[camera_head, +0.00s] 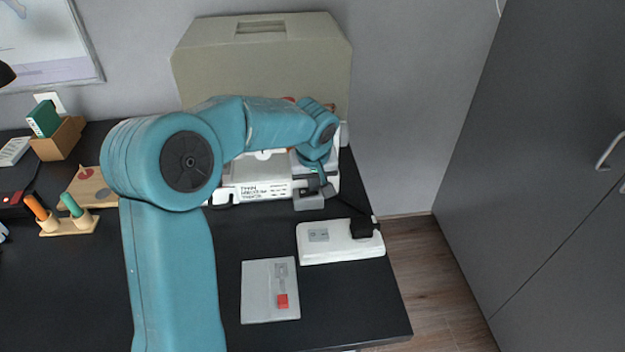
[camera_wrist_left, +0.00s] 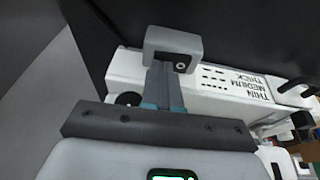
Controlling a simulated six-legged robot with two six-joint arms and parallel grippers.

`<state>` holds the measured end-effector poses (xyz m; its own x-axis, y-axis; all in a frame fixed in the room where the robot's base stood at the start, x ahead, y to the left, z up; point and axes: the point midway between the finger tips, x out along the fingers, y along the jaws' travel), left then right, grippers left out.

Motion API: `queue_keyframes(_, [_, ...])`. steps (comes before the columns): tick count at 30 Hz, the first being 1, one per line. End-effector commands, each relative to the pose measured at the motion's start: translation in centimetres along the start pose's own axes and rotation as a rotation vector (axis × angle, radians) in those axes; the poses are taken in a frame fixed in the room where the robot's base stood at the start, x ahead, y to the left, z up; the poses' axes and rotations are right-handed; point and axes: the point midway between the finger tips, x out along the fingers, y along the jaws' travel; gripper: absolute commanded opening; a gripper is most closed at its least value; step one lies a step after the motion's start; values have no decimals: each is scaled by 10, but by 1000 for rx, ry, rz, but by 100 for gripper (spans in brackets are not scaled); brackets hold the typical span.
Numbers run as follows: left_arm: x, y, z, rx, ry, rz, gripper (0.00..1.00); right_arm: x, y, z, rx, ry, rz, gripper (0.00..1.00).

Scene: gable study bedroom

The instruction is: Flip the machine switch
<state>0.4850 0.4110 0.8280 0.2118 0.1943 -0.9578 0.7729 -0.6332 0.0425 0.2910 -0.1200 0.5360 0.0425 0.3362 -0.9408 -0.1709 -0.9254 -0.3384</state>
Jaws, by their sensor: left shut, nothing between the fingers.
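A white machine (camera_head: 255,191) with thickness lettering on its front stands at the back of the black desk, partly hidden by my left arm. A flat grey plate (camera_head: 257,295) with a red-ended lever (camera_head: 282,300) lies on the desk nearer to me. I cannot tell which part is the machine switch. My left gripper (camera_head: 313,200) is shut and empty, at the machine's right front end.
A white block (camera_head: 330,250) with a grey rocker and a black plug (camera_head: 362,228) sits near the desk's right edge. A large beige case (camera_head: 265,65) stands behind the machine. Pen holders (camera_head: 68,223) are at left. A grey cabinet (camera_head: 545,150) stands right.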

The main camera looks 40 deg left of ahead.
Motion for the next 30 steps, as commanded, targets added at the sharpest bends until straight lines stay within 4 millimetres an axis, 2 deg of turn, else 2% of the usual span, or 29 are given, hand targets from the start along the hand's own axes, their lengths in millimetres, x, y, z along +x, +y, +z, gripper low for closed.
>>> queue_keyframes(2, [14,4,4,4,0,-5,0,14,5,0,0,0,0,43])
queue_keyframes(5, [10,4,2,10,-3,-34,0,8,3,0,0,-1,0,43])
queue_keyframes(12, [10,3,2,11,-4,-33,0,9,3,0,0,0,0,43])
queue_keyframes(22, [7,-12,0,10,-4,-35,0,11,4,0,0,0,0,43])
queue_keyframes(30, [6,-12,0,11,-3,-33,0,10,4,0,0,-1,0,43])
